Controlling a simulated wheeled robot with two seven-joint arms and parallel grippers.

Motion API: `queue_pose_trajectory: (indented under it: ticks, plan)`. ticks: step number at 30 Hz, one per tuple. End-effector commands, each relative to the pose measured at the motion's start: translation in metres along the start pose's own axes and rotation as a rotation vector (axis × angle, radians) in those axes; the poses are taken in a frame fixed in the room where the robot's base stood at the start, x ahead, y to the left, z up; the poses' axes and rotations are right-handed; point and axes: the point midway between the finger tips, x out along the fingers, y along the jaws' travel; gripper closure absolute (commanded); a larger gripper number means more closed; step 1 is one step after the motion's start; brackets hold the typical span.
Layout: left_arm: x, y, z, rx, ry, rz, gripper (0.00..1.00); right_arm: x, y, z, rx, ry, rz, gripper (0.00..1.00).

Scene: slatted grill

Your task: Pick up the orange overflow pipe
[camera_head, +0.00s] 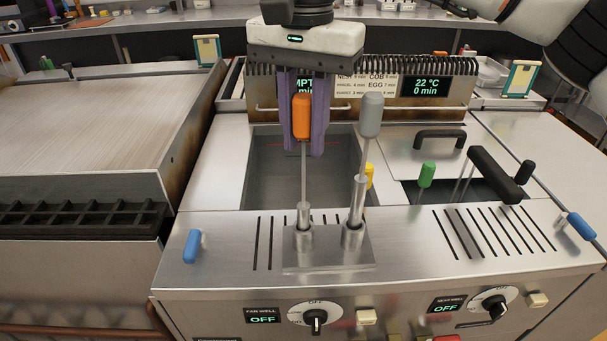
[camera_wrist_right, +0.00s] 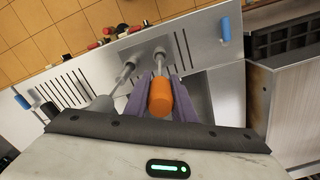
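The orange overflow pipe (camera_head: 301,116) stands upright, its thin rod running down into a metal sleeve (camera_head: 304,235) on the slotted front ledge. My right gripper (camera_head: 305,150) reaches down from above, its purple fingers on both sides of the orange handle. The gap between them is about the handle's width, and they look closed on it. In the right wrist view the orange handle (camera_wrist_right: 160,97) sits between the purple fingers. A grey-handled pipe (camera_head: 370,116) stands in a second sleeve just right of it. My left gripper is not in view.
An open well (camera_head: 262,180) lies behind the pipes. Right of it are a yellow handle (camera_head: 369,175), a green handle (camera_head: 427,174), a black-handled lid (camera_head: 440,138) and a black basket handle (camera_head: 495,174). Blue handles stand at the left (camera_head: 192,246) and right (camera_head: 581,226).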

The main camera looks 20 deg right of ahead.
Motion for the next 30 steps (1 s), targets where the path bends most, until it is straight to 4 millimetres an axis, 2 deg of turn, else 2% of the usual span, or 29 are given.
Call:
queue_pose_trajectory:
  ticks: [1,2,11,14,24,30]
  plan:
    - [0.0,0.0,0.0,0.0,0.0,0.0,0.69,0.0,0.0,0.0,0.0,0.0,0.0,0.96]
    - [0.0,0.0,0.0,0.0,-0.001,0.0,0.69,0.0,0.0,0.0,0.0,0.0,0.0,1.0]
    - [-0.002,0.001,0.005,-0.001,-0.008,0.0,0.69,-0.002,0.0,0.0,-0.001,0.001,-0.001,1.0]
    - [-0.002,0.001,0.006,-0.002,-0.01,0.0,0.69,-0.008,-0.001,0.0,-0.001,0.002,-0.002,1.0]
    - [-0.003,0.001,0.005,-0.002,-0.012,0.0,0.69,-0.073,-0.002,0.001,-0.001,0.002,-0.004,1.0]
    - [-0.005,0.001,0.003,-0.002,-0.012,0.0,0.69,-0.097,-0.001,0.0,-0.001,0.001,-0.001,1.0]
